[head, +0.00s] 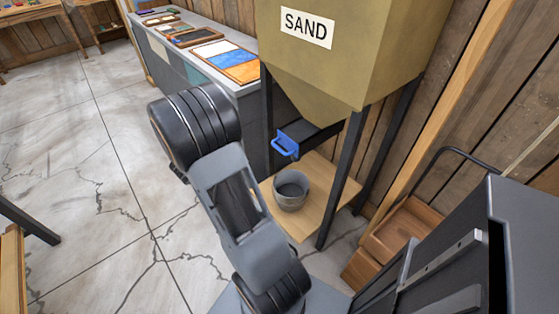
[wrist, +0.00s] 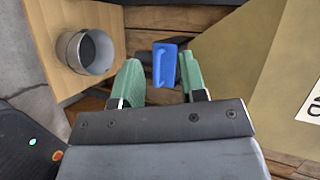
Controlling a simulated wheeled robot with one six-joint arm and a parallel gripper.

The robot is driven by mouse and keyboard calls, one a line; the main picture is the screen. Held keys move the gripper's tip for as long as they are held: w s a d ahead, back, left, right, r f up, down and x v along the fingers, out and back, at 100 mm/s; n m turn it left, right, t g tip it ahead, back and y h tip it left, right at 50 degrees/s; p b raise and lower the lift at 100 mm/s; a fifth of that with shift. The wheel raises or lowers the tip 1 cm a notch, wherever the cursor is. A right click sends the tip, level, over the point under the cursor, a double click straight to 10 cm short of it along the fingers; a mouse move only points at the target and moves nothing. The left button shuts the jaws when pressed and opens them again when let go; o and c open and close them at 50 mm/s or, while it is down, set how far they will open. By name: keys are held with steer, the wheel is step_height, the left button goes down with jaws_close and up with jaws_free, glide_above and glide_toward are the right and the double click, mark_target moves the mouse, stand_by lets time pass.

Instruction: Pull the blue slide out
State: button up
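The blue slide handle (head: 286,145) sits on the dark slide under the tan SAND hopper (head: 330,55) in the head view. In the wrist view the blue handle (wrist: 165,64) appears in the gap between the green fingers of my gripper (wrist: 160,62), closer to the right finger. My gripper is open; a clear gap shows between the left finger and the handle. I cannot tell whether the right finger touches it or how deep the handle lies between them. In the head view my gripper does not show.
A grey pot (head: 291,190) stands on a wooden board (head: 312,224) below the hopper; it also shows in the wrist view (wrist: 87,52). Dark hopper legs (head: 342,180) stand beside it. A counter with trays (head: 225,62) is behind. Wooden steps (head: 390,235) stand at right.

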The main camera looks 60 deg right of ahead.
mark_target(279, 149)
steer(key=s+d+f+m+g+h+b, duration=0.1)
steer(key=s+d+f+m+g+b, duration=0.15)
steer(key=s+f+m+g, duration=0.45)
steer(key=shift+n, duration=0.5)
steer(key=x, duration=0.4)
steer(key=r+x, duration=0.1)
steer(key=x, duration=0.4)
steer(key=s+r+x, duration=0.1)
steer(key=x, duration=0.3)
steer(key=shift+s+d+f+b, duration=0.15)
steer(key=shift+d+b, duration=0.15)
steer(key=shift+d, duration=0.1)
steer(key=shift+c, duration=0.3)
jaws_close()
